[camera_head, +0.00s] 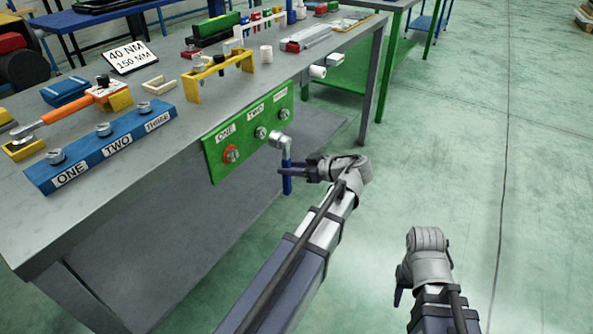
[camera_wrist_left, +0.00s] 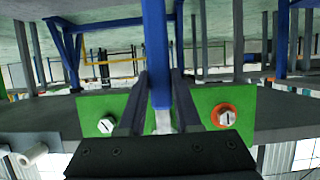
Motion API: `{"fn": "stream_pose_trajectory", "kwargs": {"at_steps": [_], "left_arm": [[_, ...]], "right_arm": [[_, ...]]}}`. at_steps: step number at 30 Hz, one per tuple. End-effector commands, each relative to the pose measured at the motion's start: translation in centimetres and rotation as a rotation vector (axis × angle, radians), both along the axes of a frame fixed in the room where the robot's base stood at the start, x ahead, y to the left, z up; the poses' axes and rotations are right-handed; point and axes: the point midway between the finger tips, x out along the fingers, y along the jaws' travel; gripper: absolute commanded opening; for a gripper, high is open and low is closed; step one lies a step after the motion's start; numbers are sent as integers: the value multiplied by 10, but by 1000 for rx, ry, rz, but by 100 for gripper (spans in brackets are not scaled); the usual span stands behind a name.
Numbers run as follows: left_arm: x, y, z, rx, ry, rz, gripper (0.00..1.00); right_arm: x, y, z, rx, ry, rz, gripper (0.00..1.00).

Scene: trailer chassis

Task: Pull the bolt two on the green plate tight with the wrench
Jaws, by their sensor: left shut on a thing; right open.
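The green plate (camera_head: 212,158) is on the table's front side, with bolts labelled ONE, TWO and THREE. Bolt one (camera_head: 231,154) has an orange-red ring; bolt two (camera_head: 260,132) and bolt three (camera_head: 284,114) look plain grey. My left gripper (camera_head: 288,171) is shut on the blue handle of a wrench (camera_head: 287,152), which hangs upright. Its silver head is just right of bolt two in the head view; contact cannot be told. In the left wrist view the wrench (camera_wrist_left: 156,60) stands between bolts three and one, hiding bolt two. My right gripper (camera_head: 398,296) is open and empty over the floor.
On the table, a blue block (camera_head: 100,146) labelled ONE, TWO, THREE holds bolts, and an orange-handled wrench (camera_head: 68,112) lies behind it. A sign (camera_head: 131,57) reads 40 NM, 150 MM.

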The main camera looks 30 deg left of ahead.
Motion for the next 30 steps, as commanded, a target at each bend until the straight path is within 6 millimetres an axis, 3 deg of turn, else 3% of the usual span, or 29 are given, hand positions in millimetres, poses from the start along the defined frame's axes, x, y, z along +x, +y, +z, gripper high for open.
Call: {"fn": "stream_pose_trajectory", "kwargs": {"at_steps": [12,30], "left_arm": [[2,27,0,2,-1,0,0],[2,30,0,2,0,0,0]], "right_arm": [[0,0,0,0,0,0,50],[0,0,0,0,0,0,50]]}}
